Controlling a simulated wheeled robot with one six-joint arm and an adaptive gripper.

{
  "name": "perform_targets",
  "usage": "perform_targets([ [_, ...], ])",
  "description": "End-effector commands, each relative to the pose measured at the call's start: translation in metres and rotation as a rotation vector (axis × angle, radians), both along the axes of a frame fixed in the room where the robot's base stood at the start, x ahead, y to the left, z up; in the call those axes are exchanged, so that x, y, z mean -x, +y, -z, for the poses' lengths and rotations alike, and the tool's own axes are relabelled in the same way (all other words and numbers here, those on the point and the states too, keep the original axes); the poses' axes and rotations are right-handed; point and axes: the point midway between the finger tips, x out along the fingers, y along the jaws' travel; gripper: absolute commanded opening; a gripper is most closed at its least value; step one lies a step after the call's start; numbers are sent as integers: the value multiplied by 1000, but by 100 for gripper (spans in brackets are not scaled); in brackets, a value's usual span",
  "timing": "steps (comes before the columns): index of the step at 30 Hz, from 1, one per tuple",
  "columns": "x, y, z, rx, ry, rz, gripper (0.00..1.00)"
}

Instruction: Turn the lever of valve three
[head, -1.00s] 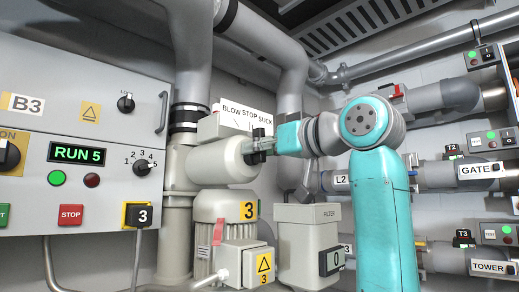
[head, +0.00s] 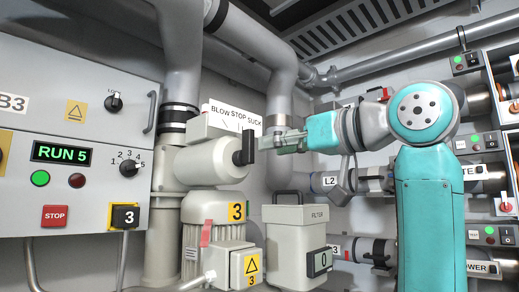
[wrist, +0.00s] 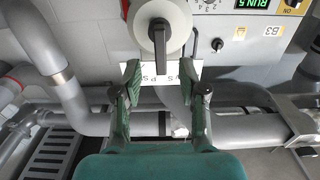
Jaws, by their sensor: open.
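The valve body (head: 205,167) is a pale horizontal cylinder above the motor marked 3 (head: 237,212). A BLOW STOP SUCK label (head: 238,115) stands behind its top. The black lever (head: 246,147) sits on the cylinder's right end and points up toward the label. The wrist view shows the lever (wrist: 160,40) upside down, pointing at about the label's middle. My gripper (head: 262,141) is just right of the lever. In the wrist view its fingers (wrist: 161,76) are spread wide, with nothing gripped. The lever's tip shows between them; I cannot tell the depth gap.
A control panel (head: 75,140) with a RUN 5 display is at the left. A filter canister (head: 295,235) stands below my gripper. Pipes (head: 285,90) run behind the valve, and more piping with switches (head: 478,142) is at the right.

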Motion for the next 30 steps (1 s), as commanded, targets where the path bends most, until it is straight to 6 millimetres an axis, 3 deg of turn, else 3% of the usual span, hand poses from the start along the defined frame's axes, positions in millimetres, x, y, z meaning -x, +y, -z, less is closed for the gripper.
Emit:
perform_targets([
  [3, 12, -16, 0, 0, -1, 2, 42],
  [9, 22, -29, 1, 1, 1, 0, 42],
  [30, 24, -31, 1, 1, 1, 0, 42],
])
